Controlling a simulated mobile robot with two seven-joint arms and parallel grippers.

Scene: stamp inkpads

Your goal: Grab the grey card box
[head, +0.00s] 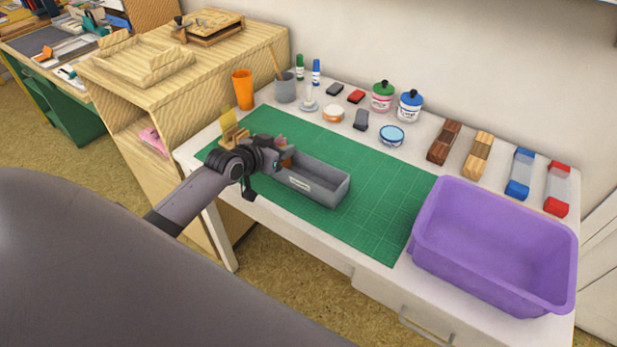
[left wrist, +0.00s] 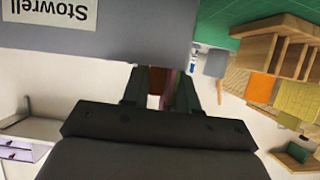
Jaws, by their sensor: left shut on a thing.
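The grey card box (head: 318,177) is a long open-topped tray with a white label on its front, lying on the green cutting mat. My left gripper (head: 276,161) is at the box's left end and shut on its wall. The gripper partly hides that end. In the left wrist view the grey side of the box (left wrist: 130,38) fills the top left, with its "Stowrell" label upside down. The left fingers (left wrist: 165,85) meet the box's edge there, and brown and pinkish things show between them. My right gripper is not in view.
The purple bin (head: 425,220) stands right of the green mat (head: 375,205). A wooden organizer with yellow notes (head: 229,119) is behind the left gripper. Ink bottles (head: 410,106), pads and stamps line the back of the white desk. The mat right of the box is clear.

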